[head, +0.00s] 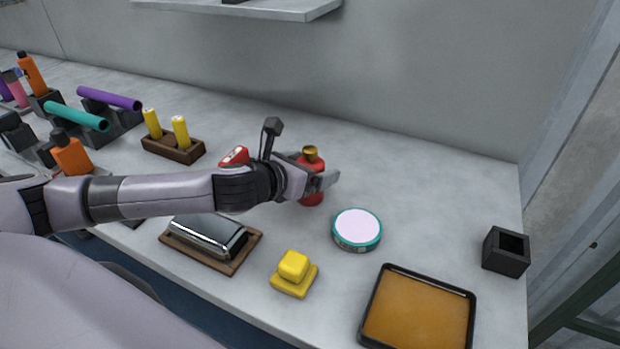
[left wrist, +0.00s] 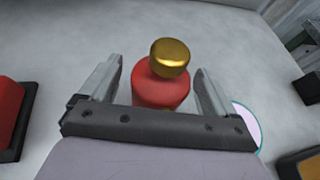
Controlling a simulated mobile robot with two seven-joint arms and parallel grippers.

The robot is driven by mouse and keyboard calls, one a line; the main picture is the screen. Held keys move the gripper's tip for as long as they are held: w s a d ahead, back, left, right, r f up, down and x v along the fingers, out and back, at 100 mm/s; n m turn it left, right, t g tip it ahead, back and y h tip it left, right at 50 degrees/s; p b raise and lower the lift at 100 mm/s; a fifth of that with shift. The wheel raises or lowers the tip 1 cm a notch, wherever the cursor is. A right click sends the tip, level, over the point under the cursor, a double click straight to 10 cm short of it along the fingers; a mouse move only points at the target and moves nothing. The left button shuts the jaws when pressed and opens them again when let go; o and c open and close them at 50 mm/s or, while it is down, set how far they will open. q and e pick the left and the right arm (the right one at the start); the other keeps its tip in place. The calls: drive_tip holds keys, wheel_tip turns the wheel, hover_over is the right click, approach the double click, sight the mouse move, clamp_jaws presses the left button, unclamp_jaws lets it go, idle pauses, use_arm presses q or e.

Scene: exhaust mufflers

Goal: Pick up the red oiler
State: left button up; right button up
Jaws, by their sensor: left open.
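The red oiler (head: 312,190) stands upright on the grey bench in the head view. It has a gold cap (head: 310,153) on top. My left gripper (head: 322,180) is at the oiler, with its fingers partly covering the red body. In the left wrist view the oiler (left wrist: 160,92) sits between the two open fingers of my left gripper (left wrist: 158,88). A gap shows on each side of it, and the lower part of its body is hidden by the gripper's base. My right gripper is not in view.
A round tin with a pale lid (head: 357,225) stands just right of the oiler. A yellow block (head: 293,266), a metal case on a wooden tray (head: 250,253) and an orange-filled black tray (head: 472,320) lie nearer. A black square holder (head: 506,262) stands at right. The bench behind the oiler is clear.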

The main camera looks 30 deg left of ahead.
use_arm(q)
drive_tip(key=c, duration=1.1)
drive_tip(key=shift+c, duration=0.2)
